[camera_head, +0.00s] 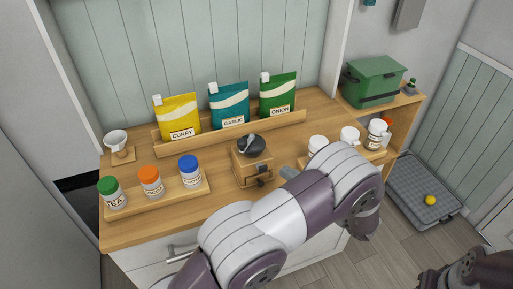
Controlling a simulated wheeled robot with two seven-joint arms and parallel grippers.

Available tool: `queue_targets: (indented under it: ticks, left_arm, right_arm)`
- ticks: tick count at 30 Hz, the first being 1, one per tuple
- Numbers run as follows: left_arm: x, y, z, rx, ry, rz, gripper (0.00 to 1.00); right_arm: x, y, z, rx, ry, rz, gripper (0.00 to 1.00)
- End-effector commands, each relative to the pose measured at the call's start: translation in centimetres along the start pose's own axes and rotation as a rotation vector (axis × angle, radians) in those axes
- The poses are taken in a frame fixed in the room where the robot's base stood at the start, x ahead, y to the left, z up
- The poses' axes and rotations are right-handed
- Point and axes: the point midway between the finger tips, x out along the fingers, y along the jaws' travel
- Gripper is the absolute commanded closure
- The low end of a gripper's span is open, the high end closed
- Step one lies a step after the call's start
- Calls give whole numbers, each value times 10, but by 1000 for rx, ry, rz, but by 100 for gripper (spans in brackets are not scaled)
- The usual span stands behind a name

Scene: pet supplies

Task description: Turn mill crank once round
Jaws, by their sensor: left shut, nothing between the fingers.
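The mill (252,170) is a small wooden box with a dark rounded top, standing near the middle of the wooden counter. My left arm reaches in from the bottom and bends across the counter's front right. The grey tip of my left gripper (289,173) shows just right of the mill, apart from it, shut and empty; most of the gripper is hidden behind my arm. My right gripper cannot be made out; only part of that arm shows at the lower right.
Curry, garlic and onion pouches (229,105) stand on a wooden rack behind the mill. White-lidded jars (349,136) stand right. A green box (374,80) sits on the side shelf.

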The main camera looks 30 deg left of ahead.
Motion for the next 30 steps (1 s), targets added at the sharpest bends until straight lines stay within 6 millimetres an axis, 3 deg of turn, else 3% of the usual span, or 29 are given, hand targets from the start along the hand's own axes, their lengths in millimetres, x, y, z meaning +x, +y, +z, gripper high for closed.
queue_targets:
  ticks: [15,21,30]
  left_arm:
    - [106,0,-4,-2,0,-2,100]
    - [123,0,-2,-4,0,2,100]
    - [125,1,0,-5,0,2,100]
  right_arm:
    - [-44,0,-5,0,0,0,57]
    - [-49,0,-6,0,0,0,57]
    - [-48,0,-6,0,0,0,57]
